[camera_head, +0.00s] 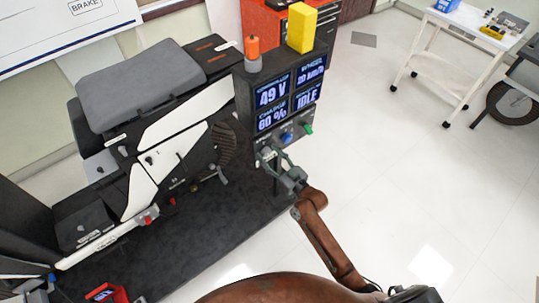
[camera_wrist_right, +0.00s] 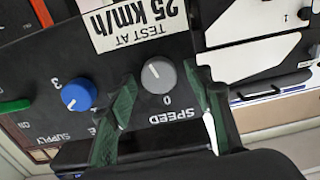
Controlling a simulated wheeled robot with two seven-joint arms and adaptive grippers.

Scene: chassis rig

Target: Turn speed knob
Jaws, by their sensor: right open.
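The grey round speed knob (camera_wrist_right: 159,77) sits on the dark control panel in the right wrist view, above the printed word SPEED and a 0, which appear upside down. Its pale pointer line points up and left. My right gripper (camera_wrist_right: 160,88) is open, with one green finger on each side of the knob; I cannot tell whether either touches it. In the head view, my right gripper (camera_head: 270,156) is at the lower left of the panel and mostly hides the knob. My left gripper is not in view.
A blue knob (camera_wrist_right: 79,95) marked SUPPLY and a green switch (camera_wrist_right: 14,106) sit beside the speed knob. The display (camera_head: 272,94) reads 49 V, 20 km/h, 60 % and IDLE. A grey-seated vehicle (camera_head: 140,80) stands left.

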